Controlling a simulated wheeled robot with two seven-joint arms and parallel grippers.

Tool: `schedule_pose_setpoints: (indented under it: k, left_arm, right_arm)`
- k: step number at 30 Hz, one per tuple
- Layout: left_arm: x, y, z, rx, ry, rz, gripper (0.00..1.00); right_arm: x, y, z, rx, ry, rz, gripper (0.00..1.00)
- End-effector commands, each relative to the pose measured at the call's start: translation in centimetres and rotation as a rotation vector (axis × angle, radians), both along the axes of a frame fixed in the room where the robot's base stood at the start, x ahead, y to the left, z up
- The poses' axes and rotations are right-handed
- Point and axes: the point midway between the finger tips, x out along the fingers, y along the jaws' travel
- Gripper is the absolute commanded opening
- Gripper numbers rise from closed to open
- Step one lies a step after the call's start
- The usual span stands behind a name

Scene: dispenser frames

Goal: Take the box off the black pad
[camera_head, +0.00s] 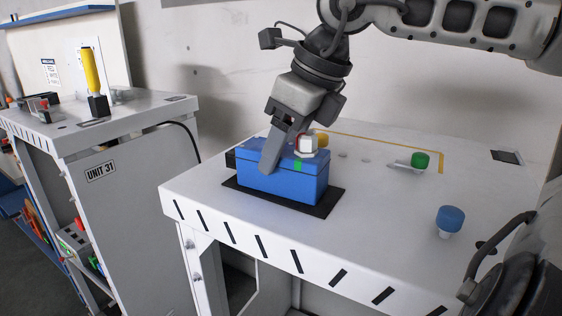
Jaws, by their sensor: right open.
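A blue box (255,185) with a green patch (297,165) on its top edge sits on the black pad (322,205) on the white table. My right gripper (280,155) comes down from above onto the box. One grey finger reaches over the front face of the box; the other finger is mostly hidden. The gripper is open, and I cannot tell whether its fingers touch the box. My left gripper is not in view.
A blue knob (451,221) and a green knob (420,161) stand on the table to the right. A yellow knob (322,139) is behind the box. Another cabinet (130,180) with a yellow-handled item (91,70) stands at left.

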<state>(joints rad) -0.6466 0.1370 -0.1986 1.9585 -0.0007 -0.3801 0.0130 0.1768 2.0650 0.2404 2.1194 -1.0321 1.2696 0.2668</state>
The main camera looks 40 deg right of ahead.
Motion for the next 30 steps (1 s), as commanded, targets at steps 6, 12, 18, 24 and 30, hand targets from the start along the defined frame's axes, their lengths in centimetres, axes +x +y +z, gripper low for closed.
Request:
schedule_pose_setpoints:
  k: [6,12,18,24,30]
  left_arm:
    - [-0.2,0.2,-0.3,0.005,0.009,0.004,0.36]
    - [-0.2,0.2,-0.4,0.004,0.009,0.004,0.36]
    - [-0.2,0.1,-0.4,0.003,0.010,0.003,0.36]
    - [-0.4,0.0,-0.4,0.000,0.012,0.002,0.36]
    - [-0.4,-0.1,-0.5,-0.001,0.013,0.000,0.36]
  right_arm:
    - [0.6,0.2,-1.5,0.000,0.000,-0.001,0.61]
    - [0.6,0.2,-1.5,0.001,-0.001,-0.001,0.53]
    - [0.6,0.2,-1.4,0.000,-0.002,0.000,0.21]
    - [0.6,0.2,-1.4,-0.001,-0.002,-0.001,0.21]
    - [0.7,0.1,-0.2,-0.003,-0.004,-0.003,0.21]
